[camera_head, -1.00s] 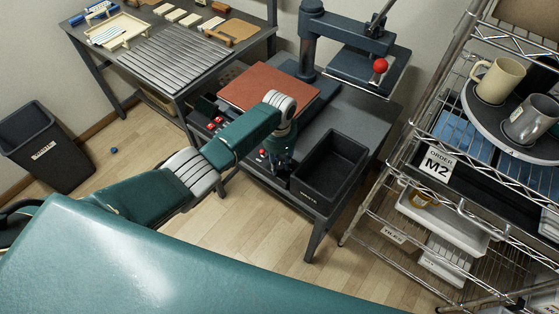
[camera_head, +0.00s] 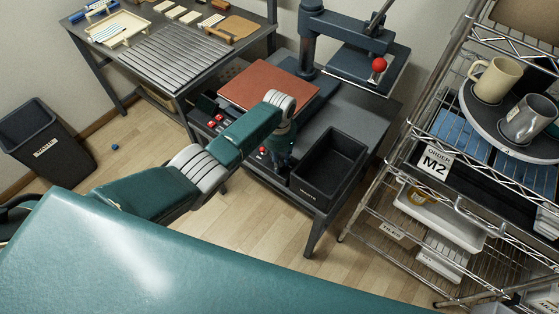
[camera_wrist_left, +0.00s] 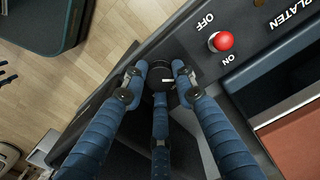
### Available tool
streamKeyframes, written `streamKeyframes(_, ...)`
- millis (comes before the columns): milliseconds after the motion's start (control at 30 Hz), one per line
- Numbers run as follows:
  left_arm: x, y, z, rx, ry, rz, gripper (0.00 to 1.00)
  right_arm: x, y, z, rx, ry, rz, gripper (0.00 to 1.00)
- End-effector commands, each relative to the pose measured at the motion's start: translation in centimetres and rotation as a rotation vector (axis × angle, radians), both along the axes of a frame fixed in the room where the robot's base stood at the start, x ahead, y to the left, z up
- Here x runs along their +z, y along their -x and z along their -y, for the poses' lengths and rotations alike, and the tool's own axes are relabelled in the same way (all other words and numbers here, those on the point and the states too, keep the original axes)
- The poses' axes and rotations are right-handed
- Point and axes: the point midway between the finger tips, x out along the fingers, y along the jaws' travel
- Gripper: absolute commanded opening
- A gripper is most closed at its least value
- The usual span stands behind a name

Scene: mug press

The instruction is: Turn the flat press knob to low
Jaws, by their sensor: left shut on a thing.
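The flat press has a red-brown pad (camera_head: 268,87) and a raised upper arm with a red ball handle (camera_head: 378,65). In the wrist view its front panel shows a red toggle (camera_wrist_left: 221,41) between OFF and ON labels. The dark knob (camera_wrist_left: 160,74) with a pale mark sits on the panel, between my fingertips. My left gripper (camera_wrist_left: 160,80) is shut on the knob, its fingers around it. In the head view my left gripper (camera_head: 278,150) is at the press's front edge, and my arm hides the knob. My right gripper is not in view.
A black waste bin (camera_head: 328,163) sits on the press table, right of my gripper. A wire rack (camera_head: 420,215) with mugs stands at the right. A slatted table (camera_head: 180,55) is at the left. Open floor lies in front.

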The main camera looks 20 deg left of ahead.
Motion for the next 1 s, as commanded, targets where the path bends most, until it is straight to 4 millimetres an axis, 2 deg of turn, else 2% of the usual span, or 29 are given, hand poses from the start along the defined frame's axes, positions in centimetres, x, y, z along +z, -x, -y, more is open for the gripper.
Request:
streamKeyframes(100,0.1,-0.1,-0.3,0.001,-0.005,0.002,0.01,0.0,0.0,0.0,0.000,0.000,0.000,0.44)
streamKeyframes(133,0.1,-0.1,-0.3,0.001,-0.005,0.001,0.29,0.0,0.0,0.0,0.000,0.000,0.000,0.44)
streamKeyframes(200,0.1,-0.1,-0.3,0.001,-0.005,0.002,0.43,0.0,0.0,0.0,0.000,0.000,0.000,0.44)
streamKeyframes(233,0.1,-0.1,-0.3,0.001,-0.004,0.001,0.46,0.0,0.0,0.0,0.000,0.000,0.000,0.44)
streamKeyframes(533,0.1,0.0,-0.1,-0.001,-0.001,0.001,0.46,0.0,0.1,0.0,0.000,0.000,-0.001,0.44)
streamKeyframes(667,1.0,-0.1,0.0,-0.001,0.000,0.001,0.46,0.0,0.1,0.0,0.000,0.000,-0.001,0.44)
streamKeyframes(767,2.3,-0.1,-0.1,-0.002,0.000,0.004,0.46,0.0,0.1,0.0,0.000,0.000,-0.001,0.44)
streamKeyframes(1000,7.7,-0.1,-0.2,-0.001,-0.001,0.005,0.46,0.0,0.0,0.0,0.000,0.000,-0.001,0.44)
